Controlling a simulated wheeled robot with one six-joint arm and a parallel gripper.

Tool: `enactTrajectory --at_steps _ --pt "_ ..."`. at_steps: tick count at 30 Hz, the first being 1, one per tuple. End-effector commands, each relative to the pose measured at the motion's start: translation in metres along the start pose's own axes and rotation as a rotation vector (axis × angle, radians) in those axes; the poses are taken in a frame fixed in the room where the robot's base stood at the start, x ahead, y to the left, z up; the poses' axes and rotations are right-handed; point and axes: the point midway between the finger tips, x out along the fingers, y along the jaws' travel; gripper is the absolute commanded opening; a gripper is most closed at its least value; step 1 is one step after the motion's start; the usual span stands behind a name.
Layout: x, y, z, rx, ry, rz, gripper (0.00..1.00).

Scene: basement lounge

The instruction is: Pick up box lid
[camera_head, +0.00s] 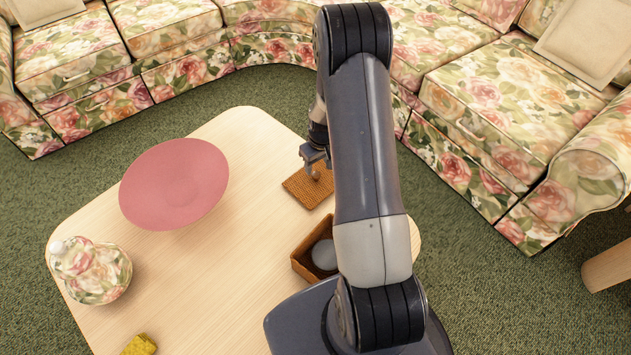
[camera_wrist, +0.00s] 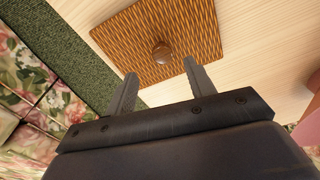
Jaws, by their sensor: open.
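The box lid (camera_head: 301,190) is a flat woven brown square lying on the wooden table, close to its far right edge. In the wrist view the lid (camera_wrist: 186,28) shows a round brown knob (camera_wrist: 162,53) near its middle. My gripper (camera_head: 314,168) is over the lid in the head view, and part of the lid is hidden behind my arm. In the wrist view my gripper (camera_wrist: 159,75) is open, with its two fingers apart and pointing toward the knob. Nothing is between the fingers. The open woven box (camera_head: 302,262) stands nearer, partly hidden by my arm, with a grey round thing inside.
The table (camera_head: 215,290) also holds a pink plate or bowl (camera_head: 174,185), a floral lidded jar (camera_head: 100,274) and a yellow item (camera_head: 139,345). A floral sofa (camera_head: 480,125) curves around the far side. The table's middle is clear.

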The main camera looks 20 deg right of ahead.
Motion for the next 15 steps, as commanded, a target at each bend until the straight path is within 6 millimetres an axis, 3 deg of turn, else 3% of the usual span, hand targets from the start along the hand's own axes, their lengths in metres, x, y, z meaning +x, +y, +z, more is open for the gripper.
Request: enactTrajectory --at_steps 9,15 --pt "0.044 -0.005 0.005 -0.001 -0.004 -0.002 0.52" --pt "0.05 -0.005 0.004 -0.001 0.0 0.0 0.52"
